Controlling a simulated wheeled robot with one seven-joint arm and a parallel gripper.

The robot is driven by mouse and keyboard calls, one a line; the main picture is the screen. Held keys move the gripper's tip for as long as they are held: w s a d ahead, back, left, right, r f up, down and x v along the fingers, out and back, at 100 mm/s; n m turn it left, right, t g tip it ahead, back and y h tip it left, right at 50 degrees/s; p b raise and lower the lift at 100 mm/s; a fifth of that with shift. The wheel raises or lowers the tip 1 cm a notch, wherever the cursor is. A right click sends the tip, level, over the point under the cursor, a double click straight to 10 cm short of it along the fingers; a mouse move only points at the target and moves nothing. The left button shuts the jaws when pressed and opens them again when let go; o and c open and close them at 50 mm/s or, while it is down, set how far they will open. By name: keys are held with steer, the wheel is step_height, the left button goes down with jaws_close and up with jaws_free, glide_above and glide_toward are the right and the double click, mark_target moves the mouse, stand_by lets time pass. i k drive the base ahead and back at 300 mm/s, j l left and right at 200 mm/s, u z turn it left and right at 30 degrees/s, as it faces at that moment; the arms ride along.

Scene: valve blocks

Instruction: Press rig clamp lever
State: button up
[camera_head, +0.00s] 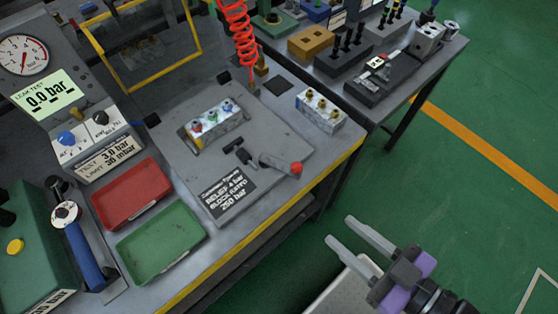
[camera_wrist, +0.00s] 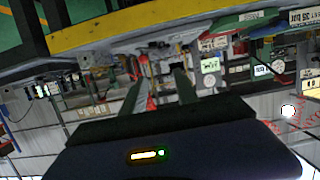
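The rig clamp lever (camera_head: 276,163) lies on the grey rig plate (camera_head: 192,160) on the workbench. It has a metal arm with a red knob (camera_head: 296,168) at its right end, near the bench's yellow front edge. A valve block (camera_head: 211,122) with coloured ports sits in the plate just behind the lever. My gripper (camera_head: 355,236) is off the bench's front edge, below and right of the lever in the head view. Its two fingers are apart with nothing between them. In the wrist view the fingers (camera_wrist: 156,95) also show apart, and I cannot make out the lever there.
A red tray (camera_head: 131,194) and a green tray (camera_head: 160,243) lie left of the plate. Another valve block (camera_head: 321,110) stands right of it. A coiled red hose (camera_head: 238,35) hangs behind. A gauge panel (camera_head: 60,90) reads 0.0 bar. Green floor right of the bench is open.

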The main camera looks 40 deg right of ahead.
mark_target(295, 170)
steer(key=k+j+u, duration=0.3)
steer(key=k+j, duration=0.15)
steer(key=j, duration=0.25)
steer(key=k+j+u, duration=0.15)
steer(key=j, duration=0.2)
